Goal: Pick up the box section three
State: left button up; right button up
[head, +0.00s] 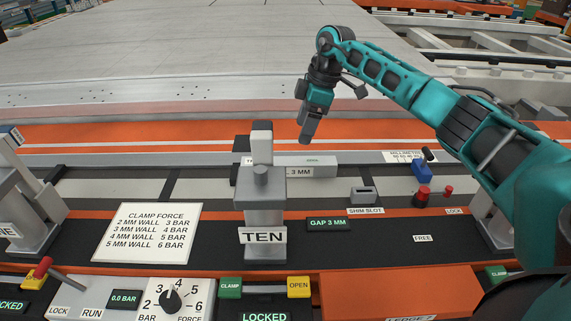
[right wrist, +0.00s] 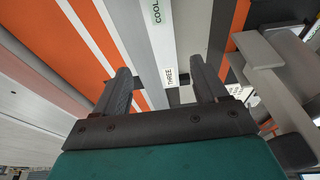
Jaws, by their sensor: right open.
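Box section three is a light grey bar (head: 325,171) marked 3 MM, lying crosswise behind the clamp post labelled TEN (head: 264,205). The post hides part of its left portion. In the right wrist view the bar (right wrist: 163,45) runs between my fingers, with a THREE label and a green COOL label. My right gripper (head: 306,138) points down above and behind the bar in the head view. In the right wrist view the gripper (right wrist: 162,85) is open, with nothing between its fingers; its height above the bar is hard to tell. My left gripper is out of view.
A shim slot block (head: 363,194), a blue block (head: 422,173) and red knobs stand right of the post. A clamp force card (head: 148,231) lies left. The front panel has a dial (head: 171,299) and CLAMP and OPEN buttons. A large grey panel (head: 200,55) fills the back.

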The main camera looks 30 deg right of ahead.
send_over(289, 161)
jog(key=d, duration=0.2)
jog(key=f, duration=0.4)
jog(key=shift+s+d+f, duration=0.2)
jog(key=shift+s+f, duration=0.1)
jog(key=shift+s, duration=0.1)
jog(key=shift+a+b+x, duration=0.2)
jog(key=shift+b+x, duration=0.05)
jog(key=shift+x, duration=1.05)
jog(key=shift+a+b+x, duration=0.2)
jog(key=shift+x, duration=1.15)
jog(key=shift+r, duration=0.15)
jog(key=c, duration=1.3)
grip_shut()
jog(key=shift+r, duration=0.15)
notch_tip(289, 161, up, 20)
jog(key=p, duration=0.2)
